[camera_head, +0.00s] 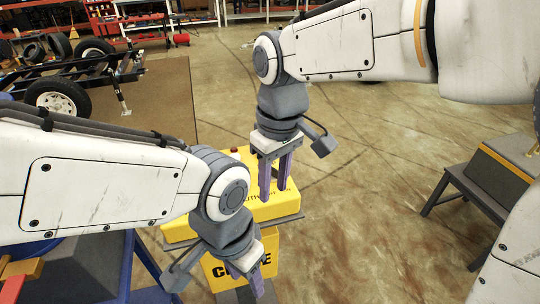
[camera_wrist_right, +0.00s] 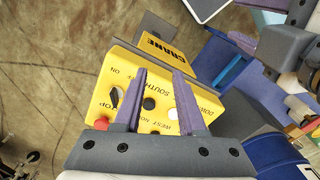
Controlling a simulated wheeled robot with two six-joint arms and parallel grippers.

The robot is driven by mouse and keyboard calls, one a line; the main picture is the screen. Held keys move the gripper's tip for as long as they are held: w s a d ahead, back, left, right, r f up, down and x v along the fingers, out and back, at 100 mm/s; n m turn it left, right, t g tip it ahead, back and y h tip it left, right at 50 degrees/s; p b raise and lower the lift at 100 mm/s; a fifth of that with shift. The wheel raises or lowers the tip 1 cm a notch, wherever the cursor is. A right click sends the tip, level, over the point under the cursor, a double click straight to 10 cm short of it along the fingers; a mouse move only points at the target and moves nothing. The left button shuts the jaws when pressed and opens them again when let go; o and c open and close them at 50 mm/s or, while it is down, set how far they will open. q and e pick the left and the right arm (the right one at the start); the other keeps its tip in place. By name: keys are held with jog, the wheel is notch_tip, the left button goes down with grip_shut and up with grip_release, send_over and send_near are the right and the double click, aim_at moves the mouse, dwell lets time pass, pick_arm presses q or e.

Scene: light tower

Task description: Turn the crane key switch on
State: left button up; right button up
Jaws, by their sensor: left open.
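The yellow crane control box (camera_head: 262,211) stands on a pedestal in the middle of the head view, and its panel (camera_wrist_right: 158,90) shows in the right wrist view. What looks like the key switch (camera_wrist_right: 116,97) is below the "ON" label, beside one right finger; its exact position is hard to read. My right gripper (camera_head: 275,192) is over the box with its purple fingers apart, nothing between them but panel behind; it also shows in the right wrist view (camera_wrist_right: 160,72). My left gripper (camera_head: 250,285) is open, low in front of the box.
A red stop button (camera_wrist_right: 103,108) and several black and white buttons share the panel. A blue table (camera_head: 105,265) is at the lower left. A wheeled frame (camera_head: 70,90) stands at the back left.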

notch_tip(320, 180, up, 4)
jog(key=n+b, duration=0.1)
send_over(273, 173)
jog(key=shift+h, duration=0.3)
jog(key=f, duration=0.7)
jog(key=f+b, duration=0.1)
jog(key=f, duration=0.2)
jog(key=shift+w+f, duration=0.15)
jog(key=shift+w, duration=0.15)
grip_shut()
